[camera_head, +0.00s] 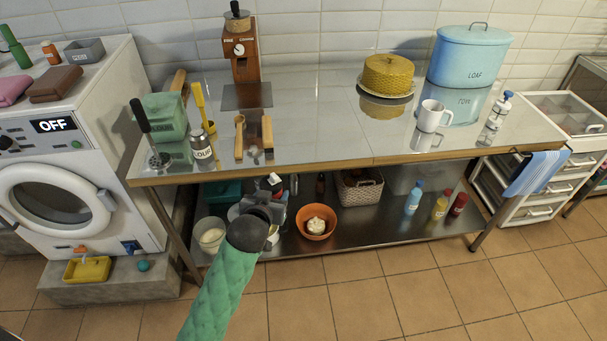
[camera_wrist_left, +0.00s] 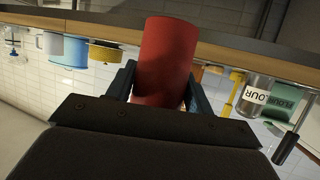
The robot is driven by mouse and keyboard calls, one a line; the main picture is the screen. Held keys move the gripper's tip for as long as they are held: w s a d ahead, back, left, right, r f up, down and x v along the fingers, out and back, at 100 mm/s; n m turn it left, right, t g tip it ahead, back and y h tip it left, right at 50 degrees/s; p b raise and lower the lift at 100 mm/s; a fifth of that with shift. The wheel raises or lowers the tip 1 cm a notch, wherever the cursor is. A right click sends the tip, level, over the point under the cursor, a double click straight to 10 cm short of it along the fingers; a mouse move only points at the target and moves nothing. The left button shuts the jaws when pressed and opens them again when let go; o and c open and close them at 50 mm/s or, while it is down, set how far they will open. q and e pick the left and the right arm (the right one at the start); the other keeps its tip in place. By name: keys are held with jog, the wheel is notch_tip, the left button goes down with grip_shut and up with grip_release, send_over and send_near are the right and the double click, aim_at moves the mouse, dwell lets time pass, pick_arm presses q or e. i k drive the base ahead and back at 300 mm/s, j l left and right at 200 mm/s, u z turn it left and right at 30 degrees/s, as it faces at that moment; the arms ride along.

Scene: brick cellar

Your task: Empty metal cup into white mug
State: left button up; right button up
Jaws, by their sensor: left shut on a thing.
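The white mug (camera_head: 430,116) stands upright on the metal tabletop, right of centre, in the head view. My left gripper (camera_head: 274,192) is low in front of the table's front edge, well to the left of the mug. The left wrist view shows its jaws (camera_wrist_left: 164,90) shut on a plain red cylinder (camera_wrist_left: 165,62). I cannot tell whether this is the metal cup, and its contents are hidden. In the head view the gripper hides most of it. My right gripper is not in view.
The metal table (camera_head: 330,118) has a clear middle. A flour shaker (camera_head: 201,147), wooden tools and a grinder (camera_head: 244,58) stand left. A yellow cake (camera_head: 388,73), a blue bread tin (camera_head: 468,56) and a spray bottle (camera_head: 496,112) surround the mug. An orange bowl (camera_head: 316,226) sits on the lower shelf.

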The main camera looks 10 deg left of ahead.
aim_at(431, 112)
jog(key=z, duration=0.7)
jog(key=i+j+z, duration=0.1)
jog(key=z, duration=0.35)
jog(key=j+z, duration=0.15)
jog(key=z, duration=0.35)
jog(key=i+j, duration=0.15)
jog(key=j, duration=0.15)
